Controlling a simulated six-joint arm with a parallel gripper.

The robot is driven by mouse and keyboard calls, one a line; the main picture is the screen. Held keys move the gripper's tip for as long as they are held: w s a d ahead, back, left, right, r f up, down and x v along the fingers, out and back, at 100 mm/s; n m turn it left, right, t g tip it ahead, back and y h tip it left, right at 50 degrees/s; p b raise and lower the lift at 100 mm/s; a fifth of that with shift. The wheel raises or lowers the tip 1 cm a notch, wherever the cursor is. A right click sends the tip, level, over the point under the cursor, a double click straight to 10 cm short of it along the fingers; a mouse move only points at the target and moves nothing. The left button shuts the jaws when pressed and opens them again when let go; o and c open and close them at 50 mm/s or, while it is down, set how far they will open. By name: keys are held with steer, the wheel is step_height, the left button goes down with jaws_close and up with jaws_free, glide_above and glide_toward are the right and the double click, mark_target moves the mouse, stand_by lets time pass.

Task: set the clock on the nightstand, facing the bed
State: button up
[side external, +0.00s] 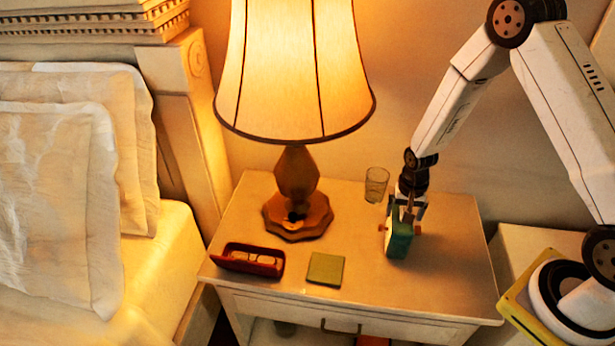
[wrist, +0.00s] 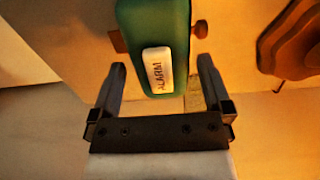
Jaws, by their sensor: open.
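The teal clock (side external: 398,240) stands upright on the right part of the nightstand (side external: 450,275). In the wrist view the clock (wrist: 180,35) shows its narrow top with a white ALARM button and a small brown knob on either side. Its dial is not visible, so I cannot tell which way it faces. My gripper (side external: 408,205) is right above the clock, pointing down. In the wrist view my gripper (wrist: 162,72) is open, with one finger on each side of the clock's near end and visible gaps between. The bed (side external: 150,265) is at the left.
A lit lamp (side external: 297,190) stands at the back left of the nightstand. A drinking glass (side external: 377,185) stands just behind the clock. A red glasses case (side external: 250,259) and a green coaster (side external: 325,268) lie in front. The nightstand's front right is clear.

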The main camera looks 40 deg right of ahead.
step_height(320, 180, up, 10)
stand_by(0.6)
stand_by(0.6)
steer(key=s+a+r+n+t, duration=0.2)
steer(key=s+a+r+n, duration=0.5)
steer(key=s+r+n, duration=0.1)
steer(key=shift+s+a+r+n+t, duration=0.15)
steer(key=shift+s+r+n+t, duration=0.2)
steer(key=shift+r+n, duration=0.2)
stand_by(0.9)
